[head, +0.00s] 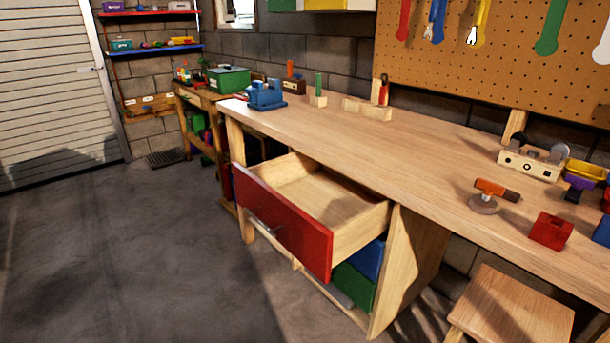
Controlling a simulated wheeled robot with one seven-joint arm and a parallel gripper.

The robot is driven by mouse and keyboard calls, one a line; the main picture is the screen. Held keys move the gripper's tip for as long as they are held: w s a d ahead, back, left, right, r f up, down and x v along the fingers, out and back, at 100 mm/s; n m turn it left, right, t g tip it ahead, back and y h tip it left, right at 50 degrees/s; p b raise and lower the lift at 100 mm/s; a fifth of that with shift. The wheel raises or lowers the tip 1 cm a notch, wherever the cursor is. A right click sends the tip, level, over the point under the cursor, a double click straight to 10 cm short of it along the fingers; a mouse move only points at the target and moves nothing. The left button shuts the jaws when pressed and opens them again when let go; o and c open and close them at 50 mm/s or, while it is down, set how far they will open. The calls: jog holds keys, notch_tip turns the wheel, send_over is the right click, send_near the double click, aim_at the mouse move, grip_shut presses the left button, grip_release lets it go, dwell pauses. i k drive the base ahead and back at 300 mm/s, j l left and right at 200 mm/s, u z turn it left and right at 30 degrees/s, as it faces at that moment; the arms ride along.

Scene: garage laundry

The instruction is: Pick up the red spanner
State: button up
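I cannot pick out the red spanner for sure. A flat red tool shape (404,20) is on the pegboard at the top, cut off by the picture's edge; I cannot tell whether it is a spanner or a painted outline. A small red-handled tool (384,91) stands upright in a wooden block at the back of the workbench, too small to name. The pulled-out red-fronted drawer (285,222) under the workbench looks empty where its inside shows. My gripper is not in view.
The long wooden workbench (400,150) has a clear middle. A blue vise (266,95) is at its far end. A red block (550,231) and an orange-handled tool (492,190) are at the right. A wooden stool (515,310) stands in front. Floor at left is open.

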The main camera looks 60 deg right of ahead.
aim_at(383, 98)
jog(key=i+l+z, duration=0.1)
jog(key=z, duration=0.95)
jog(key=i+z, duration=0.4)
jog(key=i+j+z, duration=0.1)
jog(key=i+z, duration=0.25)
jog(key=i+j+z, duration=0.25)
jog(key=i+z, duration=0.15)
jog(key=i, duration=0.1)
